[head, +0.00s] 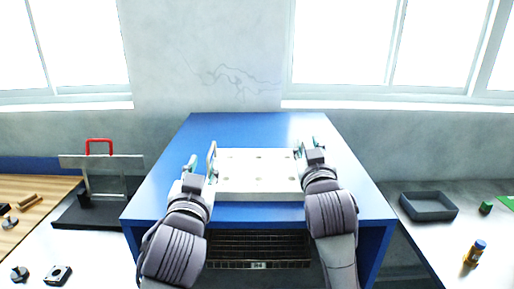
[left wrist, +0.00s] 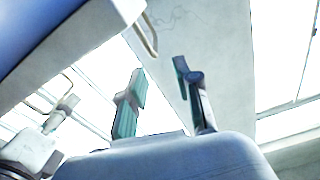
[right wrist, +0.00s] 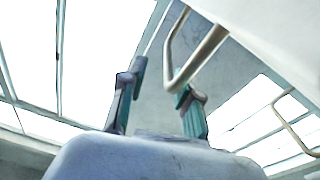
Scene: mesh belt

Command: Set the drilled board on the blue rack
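The drilled board (head: 258,188) is a white slab with several holes and a raised metal handle on each side. In the head view it appears to lie flat on top of the blue rack (head: 240,130), near its front edge. My left gripper (head: 191,166) is open beside the left handle (head: 211,158); in the left wrist view that handle (left wrist: 148,38) shows just past the spread fingertips. My right gripper (head: 309,149) is open at the right handle; in the right wrist view that handle (right wrist: 203,52) passes close to one finger, and neither finger is closed on it.
A dark grille (head: 258,246) sits under the rack's top. At left, a black stand with a red handle (head: 99,142) and small parts lie on a bench. At right, a grey tray (head: 428,207) and a small orange bottle (head: 475,254) stand on a white table.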

